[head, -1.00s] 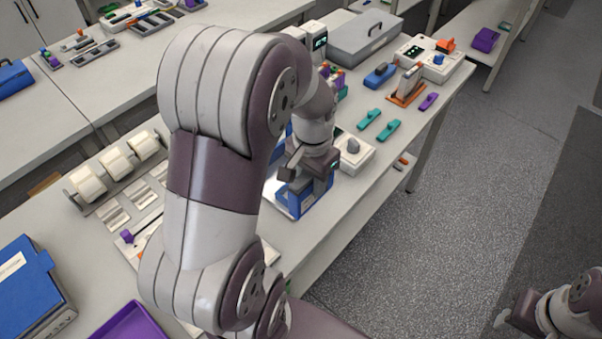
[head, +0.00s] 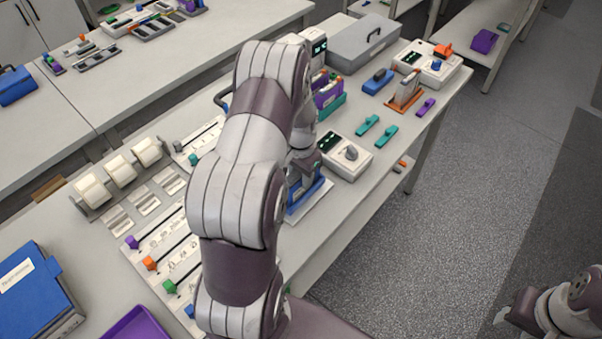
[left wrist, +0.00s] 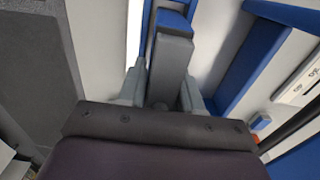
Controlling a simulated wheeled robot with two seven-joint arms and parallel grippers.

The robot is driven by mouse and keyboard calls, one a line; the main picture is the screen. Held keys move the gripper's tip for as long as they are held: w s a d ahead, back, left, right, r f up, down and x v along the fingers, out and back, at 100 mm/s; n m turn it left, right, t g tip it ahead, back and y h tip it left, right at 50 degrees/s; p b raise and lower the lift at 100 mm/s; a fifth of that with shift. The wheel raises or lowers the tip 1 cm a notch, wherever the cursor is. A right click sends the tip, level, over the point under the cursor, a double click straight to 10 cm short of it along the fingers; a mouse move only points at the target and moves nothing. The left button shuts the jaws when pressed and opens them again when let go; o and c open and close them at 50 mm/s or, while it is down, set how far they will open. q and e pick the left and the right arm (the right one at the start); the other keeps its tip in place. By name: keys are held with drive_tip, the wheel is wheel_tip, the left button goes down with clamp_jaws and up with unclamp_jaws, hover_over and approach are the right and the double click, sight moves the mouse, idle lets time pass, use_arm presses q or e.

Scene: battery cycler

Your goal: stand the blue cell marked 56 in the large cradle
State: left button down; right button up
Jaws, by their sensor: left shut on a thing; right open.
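My left gripper (head: 300,178) is low over a blue frame (head: 312,194) on a white base near the bench's front edge; my own arm hides much of both. In the left wrist view, the gripper (left wrist: 163,88) is shut on a grey block with a blue face (left wrist: 171,21). This may be the blue cell; no number 56 is readable. Blue walls show close around it, but I cannot tell whether the block touches them or which cradle is the large one. My right gripper (head: 508,312) is open at the lower right, away from the bench.
A white box with a knob (head: 345,157) stands right of the blue frame. Behind are purple cells (head: 328,92) in a teal rack and an orange holder (head: 404,94). Teal pieces (head: 386,135) lie further right.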

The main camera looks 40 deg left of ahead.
use_arm(q)
drive_tip(key=shift+s+f, duration=0.1)
drive_tip(key=c, duration=0.8)
unclamp_jaws()
drive_tip(key=shift+o, duration=0.2)
drive_tip(key=shift+r, duration=0.3)
drive_tip(key=r, duration=0.3)
drive_tip(key=r+b, duration=0.1)
drive_tip(key=r, duration=0.3)
drive_tip(key=r+b, duration=0.1)
drive_tip(key=r, duration=0.3)
drive_tip(key=shift+d+r, duration=0.25)
drive_tip(key=shift+d, duration=0.05)
drive_tip(key=s+d+f+t, duration=0.1)
drive_tip(key=s+d, duration=1)
drive_tip(key=d, duration=0.4)
drive_tip(key=shift+s+d+n, duration=0.35)
drive_tip(key=shift+d+n, duration=0.05)
